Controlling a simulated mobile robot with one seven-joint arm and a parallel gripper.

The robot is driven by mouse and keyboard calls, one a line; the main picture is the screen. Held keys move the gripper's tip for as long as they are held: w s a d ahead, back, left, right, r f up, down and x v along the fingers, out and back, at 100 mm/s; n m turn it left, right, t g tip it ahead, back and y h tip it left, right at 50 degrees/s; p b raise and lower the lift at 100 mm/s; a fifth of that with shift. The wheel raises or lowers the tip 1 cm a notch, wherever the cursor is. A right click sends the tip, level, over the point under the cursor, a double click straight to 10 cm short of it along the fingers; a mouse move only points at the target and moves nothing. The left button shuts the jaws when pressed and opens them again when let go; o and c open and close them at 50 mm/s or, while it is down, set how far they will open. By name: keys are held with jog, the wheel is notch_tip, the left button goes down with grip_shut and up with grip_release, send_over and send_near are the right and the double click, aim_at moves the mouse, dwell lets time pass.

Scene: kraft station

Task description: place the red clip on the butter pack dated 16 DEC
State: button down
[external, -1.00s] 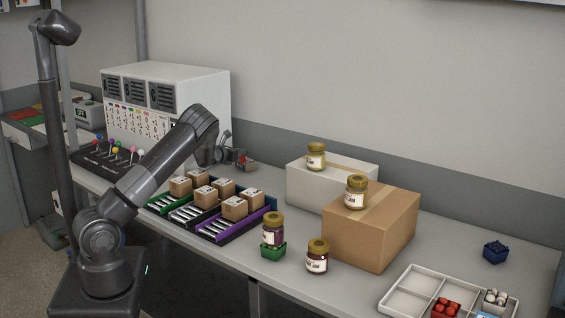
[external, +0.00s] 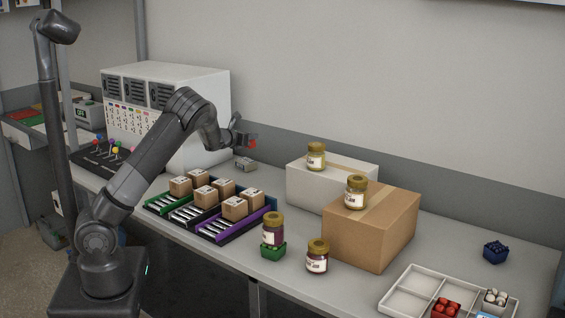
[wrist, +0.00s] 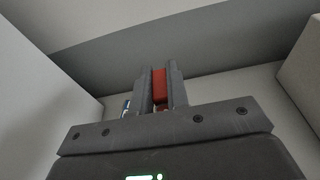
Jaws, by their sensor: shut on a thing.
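My gripper (external: 246,143) is raised above the back of the bench, behind the small brown boxes. It is shut on a small red thing (external: 253,145), which looks like the red clip. In the wrist view the red clip (wrist: 160,86) sits between the two fingers of my gripper (wrist: 160,74). Several small brown boxes with pale labels (external: 201,195) stand in pairs on roller lanes. They may be the butter packs, but I cannot be sure. No date, including 16 DEC, is readable.
A small grey block (external: 245,164) lies on the bench below my gripper. A white cabinet (external: 205,95) stands left of it. A white box (external: 310,188) and a large brown box (external: 370,235) with jars on top stand to the right. The purple lane (external: 228,233) is nearest.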

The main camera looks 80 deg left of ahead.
jog(key=w+n+g, duration=0.1)
jog(key=n+g+y, duration=0.1)
jog(key=shift+w+d+r+g+y, duration=0.1)
jog(key=shift+w+r+g+y, duration=0.15)
jog(key=shift+w+g+y, duration=0.1)
jog(key=n+g, duration=0.1)
jog(key=g, duration=0.1)
jog(key=n+y, duration=0.2)
send_over(245, 160)
jog(key=shift+g, duration=0.25)
notch_tip(245, 160, down, 6)
jog(key=shift+w+r, duration=0.1)
jog(key=shift+w, duration=0.05)
jog(key=shift+f, duration=2.05)
jog(key=shift+m, duration=0.3)
